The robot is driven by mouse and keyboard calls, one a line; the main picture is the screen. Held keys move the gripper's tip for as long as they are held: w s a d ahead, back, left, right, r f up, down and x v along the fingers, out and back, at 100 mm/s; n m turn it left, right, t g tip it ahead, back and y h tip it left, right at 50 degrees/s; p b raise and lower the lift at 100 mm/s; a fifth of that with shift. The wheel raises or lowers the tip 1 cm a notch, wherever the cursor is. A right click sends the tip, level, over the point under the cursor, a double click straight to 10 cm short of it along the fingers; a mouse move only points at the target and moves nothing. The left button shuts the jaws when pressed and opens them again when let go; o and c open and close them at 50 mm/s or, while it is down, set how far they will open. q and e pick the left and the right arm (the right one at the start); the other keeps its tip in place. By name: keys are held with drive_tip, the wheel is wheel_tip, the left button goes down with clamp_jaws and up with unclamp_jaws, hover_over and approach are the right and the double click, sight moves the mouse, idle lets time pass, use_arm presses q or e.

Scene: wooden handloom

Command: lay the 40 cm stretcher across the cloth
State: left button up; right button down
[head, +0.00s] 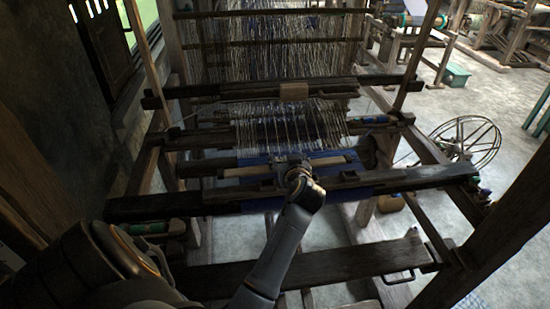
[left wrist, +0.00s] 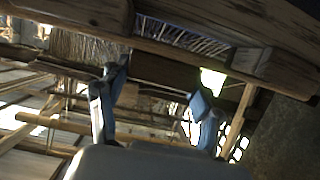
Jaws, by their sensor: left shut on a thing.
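The stretcher (head: 245,171) is a pale wooden bar. It lies roughly crosswise over the blue cloth (head: 262,205) of the loom. My left gripper (head: 289,161) is shut on it near its middle and hides that part. Whether the bar touches the cloth or hangs just above it, I cannot tell. In the left wrist view, the two fingers of my left gripper (left wrist: 155,110) stand apart, with a pale bar (left wrist: 45,121) crossing behind them. My right gripper is not in view.
A dark front beam (head: 410,178) crosses close to my gripper. Behind the cloth are warp threads (head: 290,122) and a cross beam with a pale block (head: 294,91). A bench plank (head: 330,262) lies in front. A spoked wheel (head: 468,141) stands at right.

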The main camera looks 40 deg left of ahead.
use_arm(q)
drive_tip(key=w+d+b, duration=0.1)
drive_tip(key=w, duration=0.1)
drive_tip(key=w+d+b, duration=0.1)
drive_tip(key=w+d, duration=0.1)
drive_tip(key=shift+d, duration=0.25)
drive_tip(key=shift+w+d+f+b, duration=0.1)
drive_tip(key=shift+w+f+b, duration=0.05)
drive_tip(key=shift+f+b, duration=0.35)
drive_tip(key=shift+w+d+f+b, duration=0.1)
drive_tip(key=shift+f+b, duration=0.25)
drive_tip(key=shift+f, duration=0.1)
drive_tip(key=shift+f+b, duration=0.9)
drive_tip(key=shift+f, duration=0.1)
drive_tip(key=shift+f, duration=0.15)
drive_tip(key=shift+f, duration=0.1)
drive_tip(key=o, duration=1.4)
drive_tip(key=shift+c, duration=0.2)
drive_tip(key=shift+o, duration=1.2)
